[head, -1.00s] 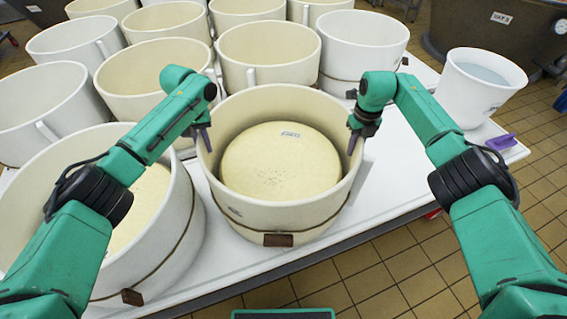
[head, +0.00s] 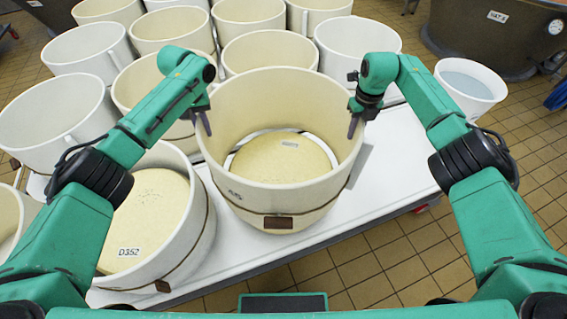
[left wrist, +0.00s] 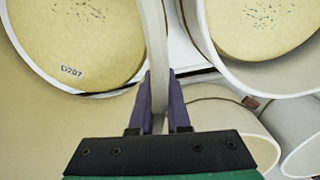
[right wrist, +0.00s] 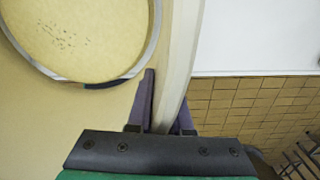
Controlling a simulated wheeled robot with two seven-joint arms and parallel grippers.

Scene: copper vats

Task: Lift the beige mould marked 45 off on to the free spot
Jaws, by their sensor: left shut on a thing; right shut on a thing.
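The cheese's label reads D207 in the left wrist view (left wrist: 72,72). My left gripper (head: 206,124) is shut on the left wall (left wrist: 157,45). My right gripper (head: 353,127) is shut on the right wall (right wrist: 184,50).
A mould holding a cheese labelled D352 (head: 128,252) stands close at left. Several moulds (head: 270,53) crowd behind. The white table (head: 400,165) is bare at right, up to its edge. A white bucket of liquid (head: 468,85) is at far right; tiled floor lies in front.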

